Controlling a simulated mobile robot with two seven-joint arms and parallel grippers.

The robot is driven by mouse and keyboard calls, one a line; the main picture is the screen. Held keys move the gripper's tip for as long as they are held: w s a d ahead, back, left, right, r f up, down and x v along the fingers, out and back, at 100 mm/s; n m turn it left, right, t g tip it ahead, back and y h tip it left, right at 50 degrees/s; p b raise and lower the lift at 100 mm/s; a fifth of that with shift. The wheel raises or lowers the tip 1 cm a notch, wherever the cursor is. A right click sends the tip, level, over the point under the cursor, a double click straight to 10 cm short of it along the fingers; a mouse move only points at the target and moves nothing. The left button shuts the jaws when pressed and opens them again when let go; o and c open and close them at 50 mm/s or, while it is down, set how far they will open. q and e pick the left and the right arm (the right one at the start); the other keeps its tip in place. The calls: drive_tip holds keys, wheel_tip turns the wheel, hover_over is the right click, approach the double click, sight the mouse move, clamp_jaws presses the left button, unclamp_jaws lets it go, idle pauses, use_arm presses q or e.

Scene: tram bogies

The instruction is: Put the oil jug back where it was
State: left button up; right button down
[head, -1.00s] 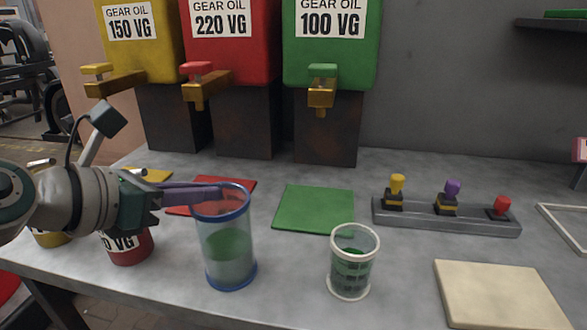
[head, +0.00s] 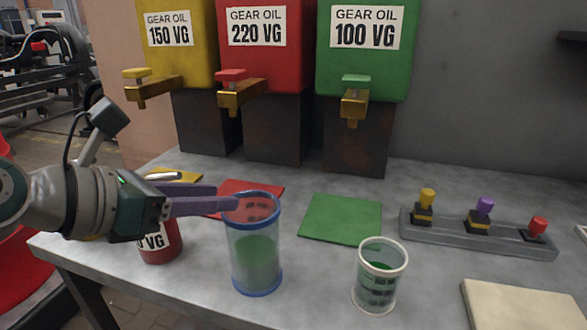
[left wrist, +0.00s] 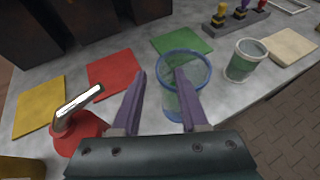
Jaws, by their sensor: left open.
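A clear blue-rimmed jug (head: 256,255) holding green liquid stands upright on the grey bench, left of the green mat (head: 341,219). It also shows in the left wrist view (left wrist: 184,100). My left gripper (head: 231,197) is open at the jug's rim, on its left side. In the left wrist view the left finger is beside the jug and the right finger overlaps it; my left gripper (left wrist: 160,74) holds nothing visible. I cannot tell whether a finger touches the rim. My right gripper is not in view.
A white-rimmed cup (head: 380,278) with green liquid stands right of the jug. Yellow, red and green oil tanks (head: 365,50) line the back. A lever panel (head: 478,235) and a beige board (head: 520,305) are at right.

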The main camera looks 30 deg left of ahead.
use_arm(q)
drive_tip(key=v, duration=0.8)
wheel_tip(320, 180, up, 11)
drive_tip(key=w+d+n+t, duration=0.2)
drive_tip(key=w+n+t, duration=0.1)
drive_tip(key=n+t, duration=0.45)
drive_tip(key=a+r+n+y, duration=0.3)
drive_tip(key=a+n+y, duration=0.2)
drive_tip(key=n+y, duration=0.65)
drive_tip(key=s+d+f+n+g+h, duration=0.1)
drive_tip(key=s+f+n+g+h, duration=0.15)
drive_tip(key=f+n+g, duration=0.4)
drive_tip(key=s+d+f+n+g+h, duration=0.1)
drive_tip(key=s+f+n+g, duration=0.25)
drive_tip(key=f+n, duration=0.55)
drive_tip(key=s+d+f+n+g+h, duration=0.1)
drive_tip(key=s+d+f+g+h, duration=0.5)
drive_tip(key=d, duration=0.6)
wheel_tip(320, 180, down, 2)
drive_tip(key=s, duration=0.2)
drive_tip(key=shift+s+d+g, duration=0.25)
drive_tip(key=shift+s+g, duration=0.05)
drive_tip(key=shift+g, duration=0.05)
